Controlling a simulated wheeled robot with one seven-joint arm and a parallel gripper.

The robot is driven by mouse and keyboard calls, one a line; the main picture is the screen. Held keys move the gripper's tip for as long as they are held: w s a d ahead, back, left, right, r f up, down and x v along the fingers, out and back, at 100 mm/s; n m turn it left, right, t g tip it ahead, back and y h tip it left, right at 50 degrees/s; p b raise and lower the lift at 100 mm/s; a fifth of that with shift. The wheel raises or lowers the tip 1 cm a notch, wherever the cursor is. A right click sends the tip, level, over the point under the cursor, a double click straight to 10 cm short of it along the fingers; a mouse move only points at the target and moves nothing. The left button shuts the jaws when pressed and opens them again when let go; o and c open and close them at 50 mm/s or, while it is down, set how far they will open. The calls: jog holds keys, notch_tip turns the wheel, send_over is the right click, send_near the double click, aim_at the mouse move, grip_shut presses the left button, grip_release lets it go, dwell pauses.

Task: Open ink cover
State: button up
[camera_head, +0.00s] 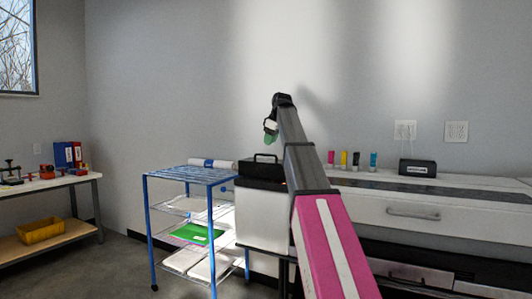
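A large white and black printer (455,210) stands along the wall at the right, with a grey handle on its front.
Magenta, yellow, black and cyan ink bottles (356,160) and a black box (417,167) stand on the printer. A blue wire cart (148,215) with papers is close to its left end. A workbench (60,181) is at far left. Floor between bench and cart is clear.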

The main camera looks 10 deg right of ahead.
send_over(270, 164)
jog(key=w+a, duration=0.1)
jog(key=w, duration=0.2)
jog(key=shift+s+f, duration=0.2)
jog(key=shift+f, duration=2.65)
grip_shut()
